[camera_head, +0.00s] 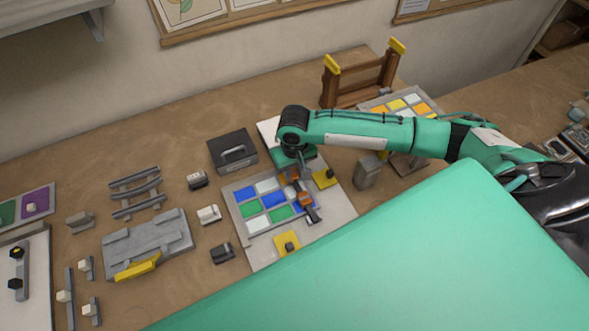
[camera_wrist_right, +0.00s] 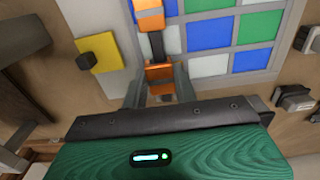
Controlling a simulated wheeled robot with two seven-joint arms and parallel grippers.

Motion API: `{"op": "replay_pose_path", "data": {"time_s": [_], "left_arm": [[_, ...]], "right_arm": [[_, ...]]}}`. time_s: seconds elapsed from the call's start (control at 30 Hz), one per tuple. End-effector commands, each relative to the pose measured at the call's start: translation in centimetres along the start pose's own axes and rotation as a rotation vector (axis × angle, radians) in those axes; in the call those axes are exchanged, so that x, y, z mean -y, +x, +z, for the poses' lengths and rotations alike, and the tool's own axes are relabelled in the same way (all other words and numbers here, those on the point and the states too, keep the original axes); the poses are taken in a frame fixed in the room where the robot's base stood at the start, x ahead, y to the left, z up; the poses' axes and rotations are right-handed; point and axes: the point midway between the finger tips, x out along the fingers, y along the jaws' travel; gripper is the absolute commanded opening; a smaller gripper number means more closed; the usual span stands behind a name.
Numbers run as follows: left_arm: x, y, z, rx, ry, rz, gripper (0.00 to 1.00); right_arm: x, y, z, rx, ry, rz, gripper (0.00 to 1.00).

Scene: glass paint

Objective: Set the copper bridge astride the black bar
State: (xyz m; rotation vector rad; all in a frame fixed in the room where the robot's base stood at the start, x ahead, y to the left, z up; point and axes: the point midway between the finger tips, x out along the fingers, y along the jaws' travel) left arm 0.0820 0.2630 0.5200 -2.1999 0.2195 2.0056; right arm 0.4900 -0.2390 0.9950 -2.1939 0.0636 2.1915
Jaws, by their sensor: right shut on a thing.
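My right gripper (camera_head: 298,171) reaches down over the glass panel (camera_head: 342,212) and is shut on a copper piece, which I take to be the copper bridge. In the right wrist view this copper bridge (camera_wrist_right: 159,72) sits between the two fingers (camera_wrist_right: 160,84). The black bar (camera_wrist_right: 157,44) runs away from it over the panel. A second copper part (camera_wrist_right: 150,17) shows farther along the bar. In the head view the bar's dark end (camera_head: 313,214) lies beyond the copper. Whether the held bridge touches the bar is unclear. My left gripper is out of view.
The panel has blue, green and white panes and two yellow squares with dark knobs (camera_head: 325,177) (camera_head: 289,245). A dark box with a handle (camera_head: 233,151) stands behind left. A grey block (camera_head: 368,171) stands to the right. Small clamps (camera_head: 209,214) lie along the left.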

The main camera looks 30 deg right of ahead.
Motion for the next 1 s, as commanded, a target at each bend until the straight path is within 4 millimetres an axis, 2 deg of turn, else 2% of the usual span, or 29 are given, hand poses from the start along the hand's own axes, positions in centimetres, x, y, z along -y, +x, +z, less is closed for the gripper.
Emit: {"op": "replay_pose_path", "data": {"time_s": [0.53, 1.0], "left_arm": [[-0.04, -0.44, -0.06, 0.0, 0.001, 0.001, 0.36], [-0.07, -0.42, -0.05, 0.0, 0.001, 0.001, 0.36]], "right_arm": [[0.01, 0.95, 0.04, 0.0, 0.0, 0.0, 0.06], [-0.02, 1.0, 0.04, 0.0, 0.0, 0.0, 0.06]]}}
